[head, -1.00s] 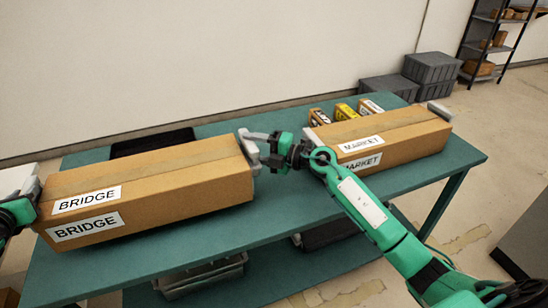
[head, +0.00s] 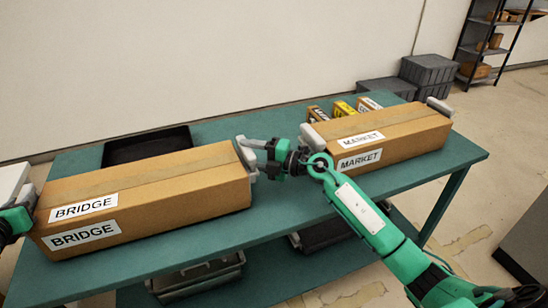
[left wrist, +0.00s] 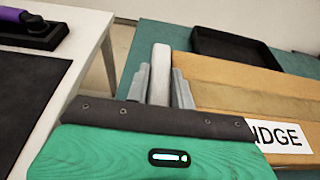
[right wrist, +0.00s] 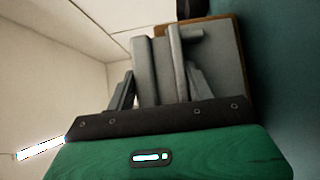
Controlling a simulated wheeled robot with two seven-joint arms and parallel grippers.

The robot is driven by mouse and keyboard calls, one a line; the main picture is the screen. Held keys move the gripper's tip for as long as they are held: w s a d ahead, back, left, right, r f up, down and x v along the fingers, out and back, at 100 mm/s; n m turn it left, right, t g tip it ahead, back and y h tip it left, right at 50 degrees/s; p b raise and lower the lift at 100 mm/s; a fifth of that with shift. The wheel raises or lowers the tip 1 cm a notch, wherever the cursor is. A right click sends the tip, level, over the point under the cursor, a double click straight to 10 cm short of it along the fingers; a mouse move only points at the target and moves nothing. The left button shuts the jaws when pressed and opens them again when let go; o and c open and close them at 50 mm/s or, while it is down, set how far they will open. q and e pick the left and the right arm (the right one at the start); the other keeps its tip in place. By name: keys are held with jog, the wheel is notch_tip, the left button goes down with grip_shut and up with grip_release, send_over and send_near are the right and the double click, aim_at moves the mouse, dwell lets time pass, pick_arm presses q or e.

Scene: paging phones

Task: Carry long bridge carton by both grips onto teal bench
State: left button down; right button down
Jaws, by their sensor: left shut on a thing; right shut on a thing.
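The long bridge carton (head: 150,192) is brown with white BRIDGE labels. It lies level, low over the left part of the teal bench (head: 290,225); I cannot tell whether its underside touches. My left gripper (head: 30,208) is at the carton's left end, shut on a grey upright grip (left wrist: 160,75), with one finger on each side. My right gripper (head: 262,160) is shut on the grey grip (right wrist: 146,70) at the other end. The carton (left wrist: 230,90) also shows in the left wrist view. The bench surface under it is hidden.
A MARKET carton (head: 400,135) stands on the bench's right, close to my right gripper. Behind it are several small boxes (head: 343,109). A black tray (head: 150,146) lies behind the bridge carton. A white table (left wrist: 85,35) is at the left. Grey crates (head: 428,70) stand beyond the bench.

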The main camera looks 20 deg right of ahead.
pick_arm(q)
jog(key=shift+a+f, duration=0.1)
jog(key=shift+f, duration=0.1)
pick_arm(e)
jog(key=shift+d+f, duration=0.1)
jog(key=shift+f, duration=0.15)
pick_arm(q)
jog(key=c, duration=1.6)
grip_release()
jog(key=shift+f, duration=0.2)
jog(key=shift+c, duration=0.2)
pick_arm(e)
jog(key=c, duration=1)
grip_release()
jog(key=shift+f, duration=0.15)
pick_arm(q)
jog(key=o, duration=0.4)
jog(key=shift+r, duration=0.15)
pick_arm(e)
jog(key=o, duration=0.4)
pick_arm(q)
jog(key=o, duration=0.8)
pick_arm(e)
jog(key=shift+o, duration=0.2)
pick_arm(q)
jog(key=shift+o, duration=0.2)
jog(key=shift+s, duration=0.15)
jog(key=v, duration=1.1)
jog(key=shift+s, duration=0.4)
jog(key=shift+r, duration=0.15)
